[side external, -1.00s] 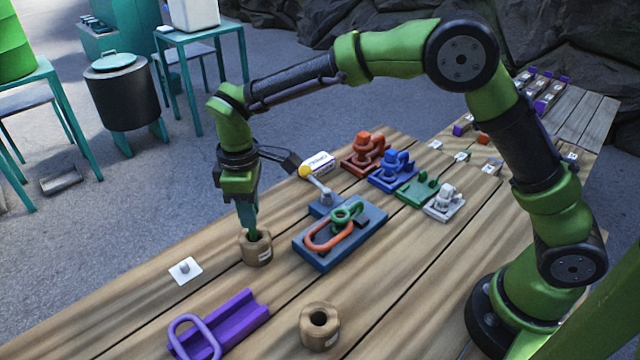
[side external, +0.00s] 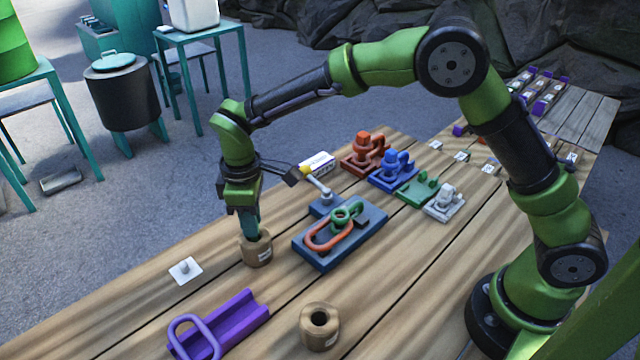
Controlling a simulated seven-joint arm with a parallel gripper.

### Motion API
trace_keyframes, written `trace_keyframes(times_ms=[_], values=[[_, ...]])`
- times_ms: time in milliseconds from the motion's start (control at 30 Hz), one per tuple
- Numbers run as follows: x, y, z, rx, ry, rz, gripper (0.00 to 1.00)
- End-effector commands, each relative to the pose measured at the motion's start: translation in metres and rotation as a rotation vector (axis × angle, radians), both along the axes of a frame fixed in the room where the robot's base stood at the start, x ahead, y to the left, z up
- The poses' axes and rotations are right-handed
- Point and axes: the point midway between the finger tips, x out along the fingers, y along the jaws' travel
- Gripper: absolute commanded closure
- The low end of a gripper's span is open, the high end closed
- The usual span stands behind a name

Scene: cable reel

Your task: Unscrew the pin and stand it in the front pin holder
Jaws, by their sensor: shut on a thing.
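My gripper (side external: 251,231) points down over the round wooden pin holder (side external: 257,254) on the left side of the table. Its fingers are shut on the green pin, which they almost wholly hide, with its lower end at or in the holder's hole. I cannot tell how deep the pin sits. A second wooden pin holder (side external: 320,337) stands nearer the camera with its hole empty. The green shackle (side external: 345,214) lies on the blue-grey block (side external: 314,258), together with an orange link (side external: 322,241).
A purple channel piece (side external: 235,318) with a purple loop lies at the near left, and a white plate (side external: 185,270) lies left of the gripper. Red (side external: 364,155), blue (side external: 392,172), green (side external: 421,190) and white (side external: 445,203) fixtures line the back right. Bare planks separate the two holders.

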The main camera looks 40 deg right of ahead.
Motion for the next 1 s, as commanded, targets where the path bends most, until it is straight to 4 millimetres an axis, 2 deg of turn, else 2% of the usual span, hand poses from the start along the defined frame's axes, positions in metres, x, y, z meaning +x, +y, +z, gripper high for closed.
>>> trace_keyframes(times_ms=[900, 933, 1000], values=[[0.0, 0.0, -0.014, 0.0, 0.0, 0.0, 1.0], [0.0, 0.0, -0.014, 0.0, 0.0, 0.0, 0.73], [0.0, 0.0, -0.013, 0.0, 0.0, 0.0, 0.62]])
